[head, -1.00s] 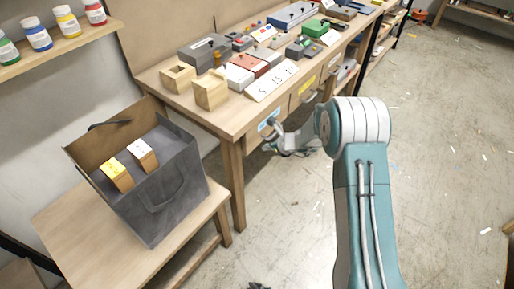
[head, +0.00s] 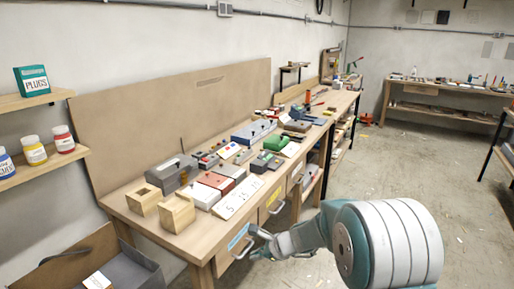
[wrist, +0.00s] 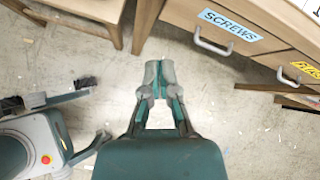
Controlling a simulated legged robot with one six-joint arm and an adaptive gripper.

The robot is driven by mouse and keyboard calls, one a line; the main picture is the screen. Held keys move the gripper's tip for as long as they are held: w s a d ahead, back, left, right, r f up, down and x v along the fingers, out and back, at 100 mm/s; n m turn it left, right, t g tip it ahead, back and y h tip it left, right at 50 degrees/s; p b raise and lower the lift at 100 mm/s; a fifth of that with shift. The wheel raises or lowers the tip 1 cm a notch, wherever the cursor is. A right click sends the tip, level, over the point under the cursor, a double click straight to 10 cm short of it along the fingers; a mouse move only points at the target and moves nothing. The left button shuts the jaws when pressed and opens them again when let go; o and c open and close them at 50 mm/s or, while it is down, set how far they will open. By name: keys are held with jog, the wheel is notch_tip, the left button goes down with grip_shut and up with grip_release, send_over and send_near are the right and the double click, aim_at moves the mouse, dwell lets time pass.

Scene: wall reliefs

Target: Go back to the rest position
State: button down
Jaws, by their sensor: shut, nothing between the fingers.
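My gripper (head: 258,245) is at the front of the workbench, beside the drawer handle in the head view; I cannot tell from there whether they touch. In the wrist view my gripper (wrist: 160,72) points away over bare floor, its fingers together with nothing between them. The drawer labelled SCREWS (wrist: 270,55) is to its right, and its metal handle (wrist: 213,46) is clear of the fingers. My arm fills the lower right of the head view.
The workbench (head: 190,243) carries wooden blocks, grey boxes and cards. Shelves (head: 40,170) with paint jars hang on the left wall. Open floor (head: 420,150) lies to the right.

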jog(key=s+d+r+n+h, duration=0.1)
jog(key=s+d+r+n, duration=0.2)
jog(key=s+r+n, duration=0.3)
jog(key=s+d+r+n+h, duration=0.1)
jog(key=s+d+r+n, duration=0.1)
jog(key=s+r+n, duration=0.35)
jog(key=s+d+r+n+h, duration=0.2)
jog(key=s+d, duration=0.1)
jog(key=s, duration=0.3)
jog(key=s+d+r+n+t+h, duration=0.1)
jog(key=s+d+r+n+h, duration=0.1)
jog(key=s, duration=0.5)
jog(key=s+d+r+n+h, duration=0.2)
jog(key=s+d+n, duration=0.1)
jog(key=s+d, duration=0.2)
jog(key=shift+s+d, duration=0.3)
jog(key=shift+s, duration=0.4)
jog(key=shift+n, duration=0.25)
